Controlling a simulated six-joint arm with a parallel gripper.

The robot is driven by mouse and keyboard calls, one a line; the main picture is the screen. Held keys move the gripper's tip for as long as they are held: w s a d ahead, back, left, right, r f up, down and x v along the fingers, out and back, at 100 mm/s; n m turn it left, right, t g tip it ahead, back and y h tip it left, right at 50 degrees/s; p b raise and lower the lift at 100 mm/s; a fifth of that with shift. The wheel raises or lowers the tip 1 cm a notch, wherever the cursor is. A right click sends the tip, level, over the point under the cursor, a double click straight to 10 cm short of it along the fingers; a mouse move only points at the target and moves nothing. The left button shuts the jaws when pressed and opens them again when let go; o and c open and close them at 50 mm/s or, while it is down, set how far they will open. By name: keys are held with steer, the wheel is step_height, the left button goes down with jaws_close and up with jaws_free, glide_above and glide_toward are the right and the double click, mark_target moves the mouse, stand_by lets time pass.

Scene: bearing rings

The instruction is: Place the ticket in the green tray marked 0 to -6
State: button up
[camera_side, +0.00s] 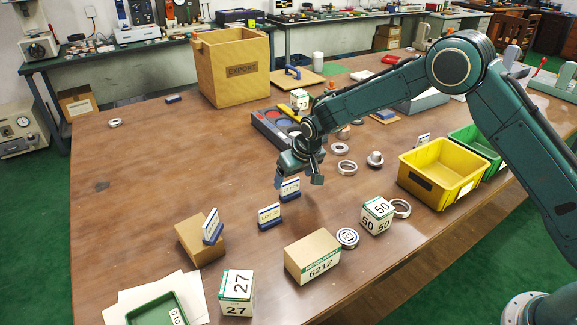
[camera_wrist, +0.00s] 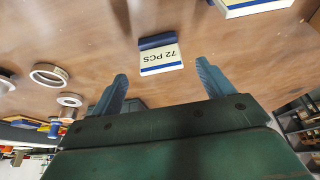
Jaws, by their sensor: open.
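Several tickets in blue bases stand about. The "72 PCS" ticket (camera_side: 290,187) is just below my gripper (camera_side: 298,180) in the side view. In the wrist view this ticket (camera_wrist: 161,59) is ahead of and between the two open fingers (camera_wrist: 162,72), apart from both. Another ticket reading "LOT" (camera_side: 269,214) stands to its front left. A third ticket (camera_side: 211,226) leans on a cardboard box. A green tray (camera_side: 140,316) with a white label starting "0" is at the front left, cut by the picture edge; its full marking cannot be read.
A yellow tray (camera_side: 428,193) and a second green tray (camera_side: 489,140) stand at the right. Number cubes "27" (camera_side: 237,293) and "50" (camera_side: 377,215), and a "6212" box (camera_side: 313,257), stand at the front. Bearing rings (camera_side: 347,168) lie behind. The left table is mostly clear.

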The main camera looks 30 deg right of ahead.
mark_target(291, 183)
steer(key=shift+f, duration=0.15)
steer(key=shift+x, duration=2.45)
steer(key=shift+w, duration=0.1)
steer(key=c, duration=1.2)
step_height(291, 183, up, 20)
steer(key=shift+r, duration=0.1)
